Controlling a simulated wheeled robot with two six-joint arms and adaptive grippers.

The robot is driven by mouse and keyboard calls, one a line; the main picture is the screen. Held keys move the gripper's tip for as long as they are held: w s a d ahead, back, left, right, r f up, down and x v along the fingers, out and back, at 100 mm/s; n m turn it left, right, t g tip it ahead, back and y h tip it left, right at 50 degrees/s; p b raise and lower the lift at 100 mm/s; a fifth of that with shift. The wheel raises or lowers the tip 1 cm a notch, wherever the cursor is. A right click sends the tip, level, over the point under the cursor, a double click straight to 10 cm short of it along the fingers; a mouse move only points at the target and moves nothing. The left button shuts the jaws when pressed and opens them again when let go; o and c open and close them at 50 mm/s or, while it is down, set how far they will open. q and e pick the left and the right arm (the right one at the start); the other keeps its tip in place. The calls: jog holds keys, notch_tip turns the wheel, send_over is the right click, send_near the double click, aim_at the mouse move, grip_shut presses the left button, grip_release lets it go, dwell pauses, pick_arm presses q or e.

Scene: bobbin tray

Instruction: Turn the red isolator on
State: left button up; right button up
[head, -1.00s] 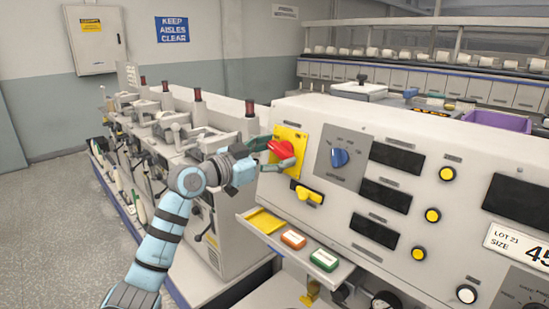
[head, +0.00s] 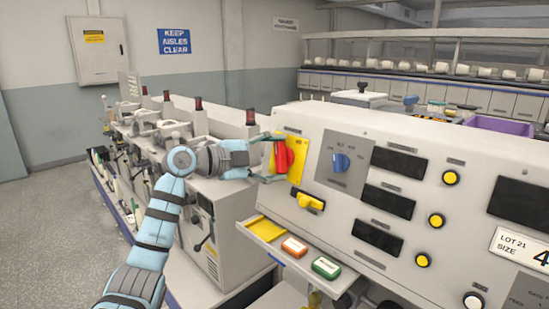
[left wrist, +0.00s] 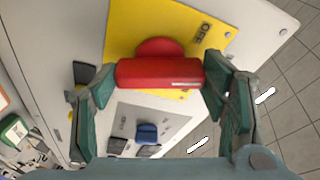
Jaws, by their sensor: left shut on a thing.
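The red isolator handle (head: 283,154) stands on a yellow plate (head: 298,160) at the left end of the white control panel. In the head view the handle is close to upright. My left gripper (head: 272,159) is shut on it, with one green finger above and one below. In the left wrist view the red handle (left wrist: 160,74) spans between the fingers (left wrist: 160,88), one at each end. The word OFF shows on the yellow plate (left wrist: 225,50) beside it. Any ON mark is not visible. My right gripper is not in view.
A blue selector knob (head: 340,162) sits right of the isolator, and a yellow handle (head: 309,202) below it. Grey machines (head: 190,150) stand left of the panel.

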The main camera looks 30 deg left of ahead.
pick_arm(q)
jog(key=shift+r+m+g+p, duration=0.15)
jog(key=shift+m+g+p, duration=0.35)
jog(key=shift+m, duration=1.5)
jog(key=o, duration=1.1)
jog(key=shift+o, duration=0.2)
jog(key=v, duration=1.1)
jog(key=shift+s, duration=0.35)
jog(key=shift+a+r, duration=0.1)
jog(key=shift+a, duration=0.05)
